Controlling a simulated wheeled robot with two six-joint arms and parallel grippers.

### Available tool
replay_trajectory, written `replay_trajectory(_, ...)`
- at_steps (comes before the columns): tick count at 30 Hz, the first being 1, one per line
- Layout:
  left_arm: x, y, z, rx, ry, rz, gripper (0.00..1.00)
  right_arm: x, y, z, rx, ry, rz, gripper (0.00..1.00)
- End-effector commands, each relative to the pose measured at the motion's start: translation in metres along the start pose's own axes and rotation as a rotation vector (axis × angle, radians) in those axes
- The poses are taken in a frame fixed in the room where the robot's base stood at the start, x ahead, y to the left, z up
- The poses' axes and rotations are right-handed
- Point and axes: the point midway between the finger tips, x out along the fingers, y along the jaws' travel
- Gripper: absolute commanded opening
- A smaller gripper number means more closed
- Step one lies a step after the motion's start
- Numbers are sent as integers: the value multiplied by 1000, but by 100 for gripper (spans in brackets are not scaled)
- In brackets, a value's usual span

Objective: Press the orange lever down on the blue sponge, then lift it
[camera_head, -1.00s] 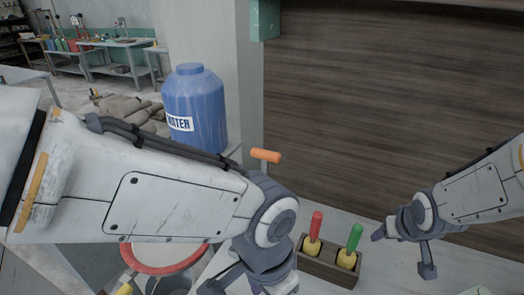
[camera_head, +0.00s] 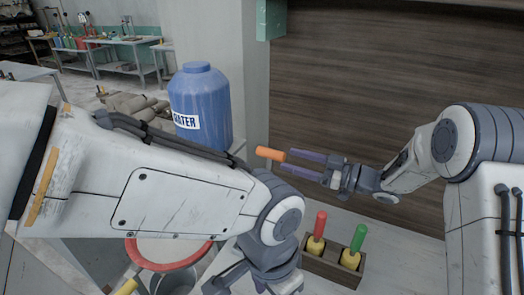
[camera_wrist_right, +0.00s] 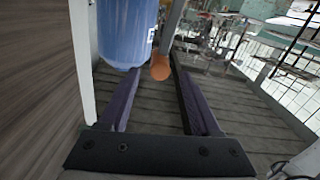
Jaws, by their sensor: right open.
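The orange lever handle (camera_head: 270,153) sticks out in front of the wall, just right of the blue water drum. My right gripper (camera_head: 284,161) comes in from the right, open and empty, with its dark purple fingertips close to the handle. In the right wrist view, the orange lever (camera_wrist_right: 160,69) shows end-on between the open fingertips; I cannot tell whether they touch it. My left gripper (camera_head: 236,285) is low at the bottom edge, partly cut off below its wrist. I cannot see a blue sponge; my left arm hides much of the middle.
The blue water drum (camera_head: 200,105) stands left of the lever. A wooden holder (camera_head: 330,268) with red-handled (camera_head: 320,224) and green-handled (camera_head: 358,238) tools sits on the table at the lower right. A red-rimmed bucket (camera_head: 165,266) stands at the lower left.

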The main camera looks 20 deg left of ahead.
Motion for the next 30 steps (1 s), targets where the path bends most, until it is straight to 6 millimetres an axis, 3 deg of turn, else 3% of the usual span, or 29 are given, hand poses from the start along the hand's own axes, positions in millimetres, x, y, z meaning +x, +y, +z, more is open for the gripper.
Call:
replay_trajectory(15,-32,2,-2,-1,0,0,100,86,0,-3,0,0,-2,64)
replay_trajectory(21,-36,3,-2,-2,0,0,100,99,0,-1,-1,-1,0,64)
replay_trajectory(29,-35,2,-2,-2,0,0,100,100,0,0,-1,-1,2,64)
replay_trajectory(30,-35,2,-2,-2,0,0,100,100,0,0,-1,-1,2,53)
